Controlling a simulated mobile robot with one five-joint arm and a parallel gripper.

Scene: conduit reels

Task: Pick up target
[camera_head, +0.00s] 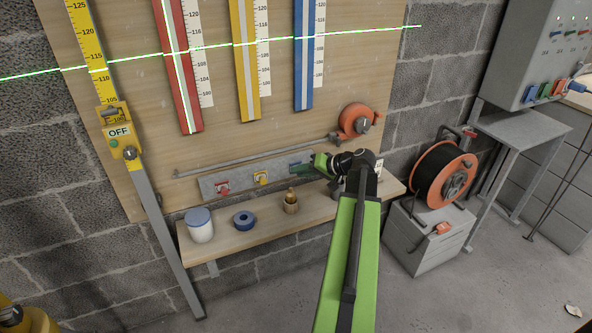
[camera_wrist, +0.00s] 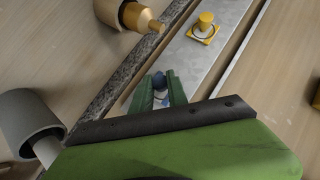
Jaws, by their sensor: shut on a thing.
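A grey metal strip (camera_head: 240,182) on the wooden board carries a red target (camera_head: 223,187) and a yellow target (camera_head: 261,178). The yellow target also shows in the wrist view (camera_wrist: 204,27), a round knob on a square plate. My gripper (camera_head: 303,171) is at the strip's right end. In the wrist view, the green fingers of my gripper (camera_wrist: 162,90) are shut on a blue target (camera_wrist: 159,80), one finger on each side of its knob.
A wooden shelf (camera_head: 240,247) below holds a white jar (camera_head: 200,228), a blue tape roll (camera_head: 244,220) and a small wooden pot (camera_head: 290,204). A grey rod (camera_head: 240,160) and an orange reel (camera_head: 357,121) are above the strip. A cable reel (camera_head: 445,176) stands right.

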